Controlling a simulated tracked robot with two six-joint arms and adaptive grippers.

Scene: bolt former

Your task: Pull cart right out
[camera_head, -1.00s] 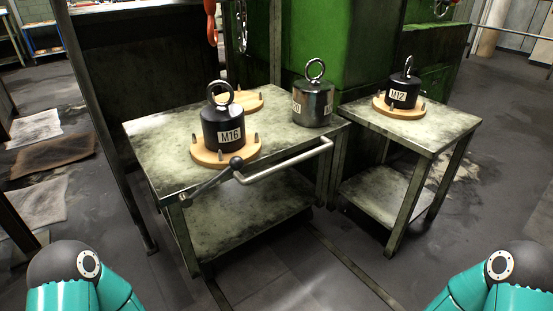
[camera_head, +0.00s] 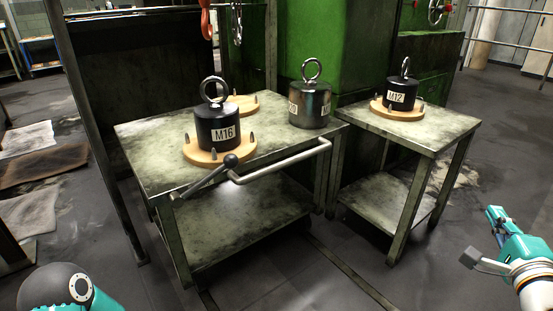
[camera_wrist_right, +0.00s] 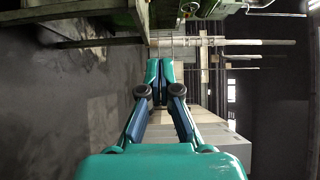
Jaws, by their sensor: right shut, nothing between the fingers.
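A metal cart (camera_head: 160,155) with a worn top and a lower shelf stands left of centre in the head view. A bent pipe handle (camera_head: 285,162) runs along its front edge, with a black ball-ended lever (camera_head: 213,173) beside the handle's left end. A second, smaller metal stand (camera_head: 440,133) is at its right. My right gripper (camera_head: 493,212) is at the right edge of the head view, well apart from the cart and handle. Its fingers (camera_wrist_right: 158,78) are shut and empty in the wrist view. My left gripper is out of view.
A black M16 weight (camera_head: 216,128) on a wooden disc and a steel weight (camera_head: 309,105) stand on the cart. A black M12 weight (camera_head: 402,92) stands on the right stand. A green machine (camera_head: 325,45) is behind. The floor in front is open.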

